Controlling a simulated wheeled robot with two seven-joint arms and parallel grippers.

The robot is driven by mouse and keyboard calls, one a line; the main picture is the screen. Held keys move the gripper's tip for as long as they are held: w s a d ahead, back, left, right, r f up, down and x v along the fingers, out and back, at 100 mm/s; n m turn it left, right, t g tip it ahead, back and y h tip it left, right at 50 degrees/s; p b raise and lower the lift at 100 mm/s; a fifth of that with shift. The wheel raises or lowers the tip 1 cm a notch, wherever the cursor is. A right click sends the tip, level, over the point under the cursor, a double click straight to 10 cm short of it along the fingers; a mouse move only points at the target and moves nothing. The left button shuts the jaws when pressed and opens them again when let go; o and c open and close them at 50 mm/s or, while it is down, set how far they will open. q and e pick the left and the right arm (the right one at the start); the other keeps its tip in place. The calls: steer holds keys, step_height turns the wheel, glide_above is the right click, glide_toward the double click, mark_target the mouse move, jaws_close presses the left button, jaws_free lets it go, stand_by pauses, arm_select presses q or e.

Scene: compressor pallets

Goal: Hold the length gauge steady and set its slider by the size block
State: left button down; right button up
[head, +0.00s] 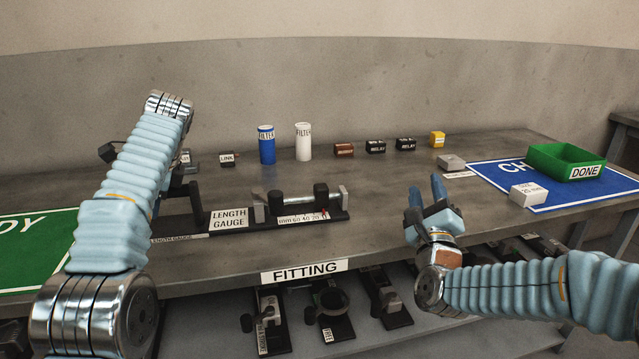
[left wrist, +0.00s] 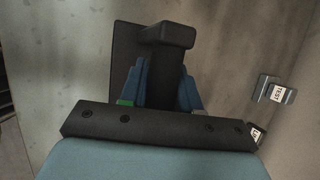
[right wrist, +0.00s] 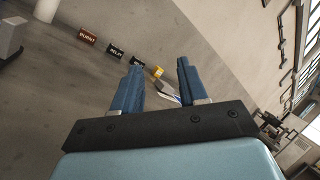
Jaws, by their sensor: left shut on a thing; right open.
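The length gauge (head: 230,219) lies on the bench, a dark base with a white label, a scale and several upright posts. Its slider appears to be the black block (head: 321,195) on the rod near the right end. My left gripper (left wrist: 164,80) is shut on a black post of the gauge, at its left end; in the head view my forearm hides the fingers. The size block (head: 529,195), white and marked 20 mm, sits on the blue mat at right. My right gripper (head: 427,195) is open and empty, above the bench between gauge and block.
A green DONE bin (head: 567,163) stands on the blue mat (head: 505,174) behind the size block. A grey block (head: 452,162) lies left of the mat. Filters (head: 266,145) and small boxes (head: 376,147) line the back. The bench between gauge and mat is clear.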

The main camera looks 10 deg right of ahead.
mark_target(318, 184)
steer(key=a+m+g+y, duration=0.1)
steer(key=a+m+y, duration=0.1)
steer(key=a, duration=0.4)
steer(key=w+a+f+m+y, duration=0.1)
steer(key=a+m+y, duration=0.1)
steer(key=a, duration=0.4)
steer(key=a+f+m+g+y, duration=0.1)
steer(key=a+m+y, duration=0.1)
steer(key=a, duration=0.4)
steer(key=shift+w+a+f+g, duration=0.15)
steer(key=shift+w+a+g, duration=0.1)
steer(key=shift+a+g, duration=0.1)
steer(key=w, duration=1)
steer(key=shift+w+d, duration=0.2)
steer(key=shift+w, duration=0.6)
jaws_close()
steer(key=shift+a, duration=0.1)
